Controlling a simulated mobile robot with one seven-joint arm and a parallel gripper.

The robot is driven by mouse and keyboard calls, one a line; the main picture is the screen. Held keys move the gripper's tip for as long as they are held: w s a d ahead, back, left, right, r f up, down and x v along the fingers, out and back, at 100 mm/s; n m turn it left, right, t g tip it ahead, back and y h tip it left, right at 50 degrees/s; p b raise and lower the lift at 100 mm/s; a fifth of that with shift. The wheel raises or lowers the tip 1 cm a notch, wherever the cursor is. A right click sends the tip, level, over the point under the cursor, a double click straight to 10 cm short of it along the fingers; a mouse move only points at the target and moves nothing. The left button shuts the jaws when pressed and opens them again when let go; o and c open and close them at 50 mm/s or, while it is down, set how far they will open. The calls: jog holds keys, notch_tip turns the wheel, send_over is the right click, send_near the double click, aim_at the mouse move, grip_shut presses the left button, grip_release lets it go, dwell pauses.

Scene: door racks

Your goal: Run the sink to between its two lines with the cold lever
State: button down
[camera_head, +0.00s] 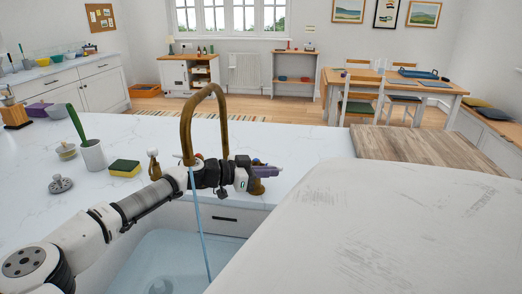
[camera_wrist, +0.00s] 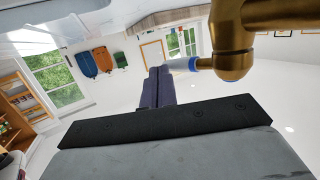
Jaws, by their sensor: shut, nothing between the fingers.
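The brass tap (camera_head: 221,98) arches over the sink (camera_head: 150,250). A thin blue stream of water (camera_head: 201,235) runs from its spout into the basin. The basin looks pale blue; its two lines cannot be made out, and my large pale body part covers its right side. The cold lever (camera_head: 258,188), brass with blue bands, is right of the tap and partly hidden by my gripper; it shows large in the wrist view (camera_wrist: 232,38). My gripper (camera_head: 268,171) is shut and empty, its purple fingers (camera_wrist: 158,88) beside the lever's pale tip. I cannot tell whether they touch.
Another brass lever (camera_head: 154,166) with a pale tip stands left of the tap. A yellow-green sponge (camera_head: 125,168), a white cup (camera_head: 93,154) with a green brush and a grey strainer (camera_head: 60,184) are further left. The counter behind the tap is mostly clear. A wooden board (camera_head: 435,150) lies right.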

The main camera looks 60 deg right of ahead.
jog(key=shift+s+d+p, duration=0.2)
jog(key=shift+d+p, duration=0.25)
jog(key=shift+p, duration=0.1)
jog(key=shift+s+d+p, duration=0.2)
jog(key=shift+d+p, duration=0.25)
jog(key=shift+p, duration=0.05)
jog(key=shift+d, duration=0.1)
